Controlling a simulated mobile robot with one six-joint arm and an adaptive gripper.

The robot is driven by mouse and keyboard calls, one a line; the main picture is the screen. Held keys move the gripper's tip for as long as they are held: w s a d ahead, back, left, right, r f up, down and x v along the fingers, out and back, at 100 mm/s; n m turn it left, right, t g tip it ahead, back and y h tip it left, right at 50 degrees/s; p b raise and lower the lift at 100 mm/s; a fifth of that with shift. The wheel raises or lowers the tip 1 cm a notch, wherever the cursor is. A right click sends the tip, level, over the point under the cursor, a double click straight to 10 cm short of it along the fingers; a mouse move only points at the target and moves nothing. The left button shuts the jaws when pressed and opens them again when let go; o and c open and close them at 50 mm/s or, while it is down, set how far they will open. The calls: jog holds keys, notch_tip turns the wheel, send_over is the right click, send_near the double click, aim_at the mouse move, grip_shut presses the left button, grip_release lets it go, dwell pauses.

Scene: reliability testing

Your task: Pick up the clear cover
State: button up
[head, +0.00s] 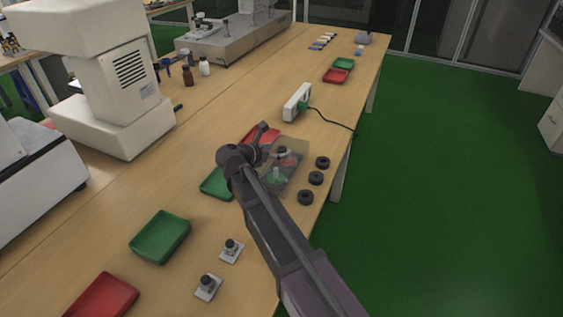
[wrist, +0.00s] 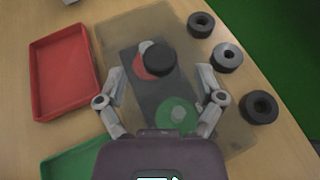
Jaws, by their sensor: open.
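The clear cover (head: 296,177) is a see-through, brownish box on the wooden table. It stands over a dark plate (wrist: 137,90) with a red round part (wrist: 143,66) and a green round part (wrist: 176,116). A black round piece (wrist: 159,58) shows over the red part; I cannot tell whether it belongs to the cover. The cover fills the middle of the wrist view (wrist: 112,32). My gripper (wrist: 162,82) is open above the cover, its two fingers spread either side of the plate. I cannot tell whether they touch the cover. My arm hides part of it in the head view.
Several black rings (head: 316,178) lie right of the cover near the table edge. A red tray (wrist: 65,75) and a green tray (wrist: 85,158) lie on its left. A white power strip (head: 297,102) with a black cable stands behind. Small knobbed blocks (head: 231,250) lie in front.

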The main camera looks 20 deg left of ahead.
aim_at(279, 150)
jog(key=shift+b+x, duration=0.45)
jog(key=shift+x, duration=1.2)
grip_shut()
